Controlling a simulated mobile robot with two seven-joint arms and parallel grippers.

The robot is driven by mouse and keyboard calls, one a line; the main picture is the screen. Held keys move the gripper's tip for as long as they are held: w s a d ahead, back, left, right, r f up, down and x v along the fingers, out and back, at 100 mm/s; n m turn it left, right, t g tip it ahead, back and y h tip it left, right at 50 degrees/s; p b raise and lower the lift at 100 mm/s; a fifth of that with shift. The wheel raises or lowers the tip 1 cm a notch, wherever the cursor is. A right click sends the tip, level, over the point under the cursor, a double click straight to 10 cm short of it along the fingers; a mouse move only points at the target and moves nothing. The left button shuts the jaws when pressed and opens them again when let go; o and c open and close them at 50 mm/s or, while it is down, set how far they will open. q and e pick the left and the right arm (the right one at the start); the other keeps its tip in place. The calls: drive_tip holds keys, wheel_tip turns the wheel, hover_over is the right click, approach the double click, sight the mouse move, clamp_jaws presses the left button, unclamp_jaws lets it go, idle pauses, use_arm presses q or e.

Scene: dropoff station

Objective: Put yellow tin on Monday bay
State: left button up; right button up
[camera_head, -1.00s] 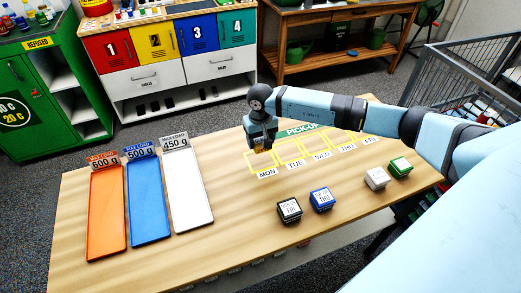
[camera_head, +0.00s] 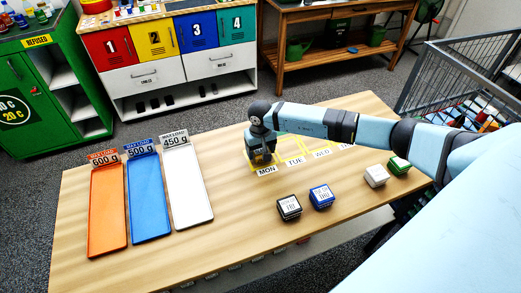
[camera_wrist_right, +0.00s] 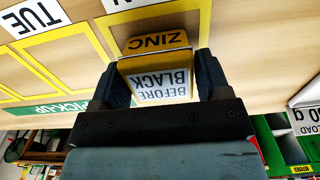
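The yellow tin (camera_wrist_right: 158,42) sits between the two fingers of my right gripper (camera_wrist_right: 163,75) in the right wrist view. Its yellow side reads ZINC and its white label reads BEFORE BLACK. The fingers are shut on it. In the head view my right gripper (camera_head: 262,160) is low over the Monday bay (camera_head: 252,171), just behind the MON label (camera_head: 266,170). The arm and gripper mostly hide the tin there. I cannot tell whether the tin touches the table. My left gripper is not in view.
Black (camera_head: 289,208), blue (camera_head: 321,197), white (camera_head: 376,176) and green (camera_head: 399,165) tins stand along the table's front right. Orange (camera_head: 107,213), blue (camera_head: 149,202) and white (camera_head: 188,187) trays lie at left. Bare tabletop lies between trays and tins.

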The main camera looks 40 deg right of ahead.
drive_tip(key=shift+o, duration=1.2)
drive_tip(key=shift+r, duration=0.1)
drive_tip(key=shift+r, duration=0.6)
wheel_tip(320, 180, up, 11)
drive_tip(key=b, duration=0.1)
drive_tip(key=shift+b, duration=0.4)
